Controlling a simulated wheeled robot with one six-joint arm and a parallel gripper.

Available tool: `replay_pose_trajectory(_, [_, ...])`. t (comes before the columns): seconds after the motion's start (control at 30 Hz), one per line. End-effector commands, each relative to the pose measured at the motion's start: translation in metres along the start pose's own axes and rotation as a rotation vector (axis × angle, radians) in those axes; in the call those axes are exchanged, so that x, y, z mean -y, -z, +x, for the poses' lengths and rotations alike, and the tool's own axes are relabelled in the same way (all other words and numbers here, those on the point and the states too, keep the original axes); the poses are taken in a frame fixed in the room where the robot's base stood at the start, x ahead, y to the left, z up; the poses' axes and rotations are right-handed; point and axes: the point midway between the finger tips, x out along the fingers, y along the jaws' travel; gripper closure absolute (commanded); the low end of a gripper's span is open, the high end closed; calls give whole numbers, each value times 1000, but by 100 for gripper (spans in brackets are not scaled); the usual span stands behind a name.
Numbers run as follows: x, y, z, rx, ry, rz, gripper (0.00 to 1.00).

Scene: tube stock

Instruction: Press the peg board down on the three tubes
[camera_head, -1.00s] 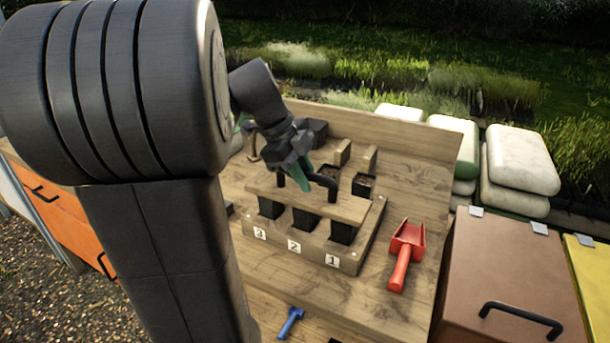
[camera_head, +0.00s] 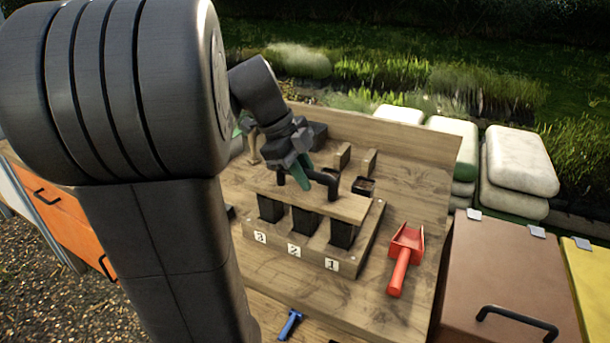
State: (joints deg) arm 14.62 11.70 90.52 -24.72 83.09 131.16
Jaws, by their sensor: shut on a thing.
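The peg board (camera_head: 345,207), a flat wooden board with a black handle (camera_head: 331,182), is over the numbered wooden rack (camera_head: 318,257). My gripper (camera_head: 305,174), with green fingers, is shut on the handle. The three tubes are dark and square: one at label 3 (camera_head: 270,209), one at label 2 (camera_head: 304,220) and one at label 1 (camera_head: 342,234). They stand upright in the rack. The board covers their tops, so I cannot tell whether it touches them. Its underside is hidden.
A red scoop (camera_head: 403,258) lies right of the rack. A small blue tool (camera_head: 290,323) lies at the front. Soil-filled pots (camera_head: 364,186) and wooden blocks (camera_head: 369,162) stand behind the board. The bench's back panel (camera_head: 400,137) rises beyond. Bare bench lies around the scoop.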

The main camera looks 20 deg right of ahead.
Motion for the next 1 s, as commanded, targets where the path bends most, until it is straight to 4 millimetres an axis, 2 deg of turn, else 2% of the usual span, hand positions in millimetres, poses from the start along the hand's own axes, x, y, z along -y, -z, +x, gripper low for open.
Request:
replay_pose_trajectory(0.1, [2, 4, -10, 0, 3, 1, 100])
replay_pose_trajectory(1.0, [13, 24, -59, 1, 5, 2, 100])
